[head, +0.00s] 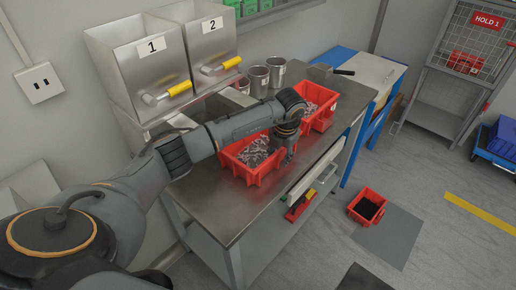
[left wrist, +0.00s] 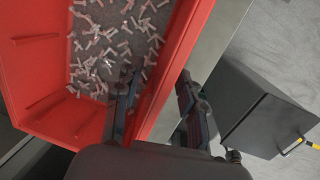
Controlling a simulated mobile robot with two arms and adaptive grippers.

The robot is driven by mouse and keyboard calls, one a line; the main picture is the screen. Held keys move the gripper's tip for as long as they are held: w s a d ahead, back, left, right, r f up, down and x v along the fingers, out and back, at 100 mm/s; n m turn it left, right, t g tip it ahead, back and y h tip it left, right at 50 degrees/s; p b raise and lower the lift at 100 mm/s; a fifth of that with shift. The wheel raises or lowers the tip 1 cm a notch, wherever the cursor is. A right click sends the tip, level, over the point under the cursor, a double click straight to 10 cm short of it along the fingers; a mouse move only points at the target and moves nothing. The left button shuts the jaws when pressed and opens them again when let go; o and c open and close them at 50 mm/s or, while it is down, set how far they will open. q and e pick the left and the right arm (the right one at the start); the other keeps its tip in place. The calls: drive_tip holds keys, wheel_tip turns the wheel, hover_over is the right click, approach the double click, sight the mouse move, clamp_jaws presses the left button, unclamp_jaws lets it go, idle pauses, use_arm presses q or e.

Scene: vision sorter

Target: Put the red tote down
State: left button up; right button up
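A red tote (head: 246,172) with many small pale metal parts in it sits on the steel bench in the head view. In the left wrist view the tote (left wrist: 52,117) fills the left side. My left gripper (head: 288,156) is at its right-hand wall, pointing down. In the left wrist view my left gripper (left wrist: 156,88) has its fingers apart, one over the tote's inside and one outside the wall. Bare bench shows between the wall and the outer finger. My right gripper is not in view.
A second red tote (head: 314,119) stands behind on the steel bench (head: 222,215). Another red tote (head: 367,206) is on the floor. Metal cups (head: 259,82) and bins with yellow handles (head: 145,70) are at the back. The bench's front left is clear.

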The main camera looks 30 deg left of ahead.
use_arm(q)
clamp_jaws()
drive_tip(key=shift+r, duration=0.15)
idle(0.4)
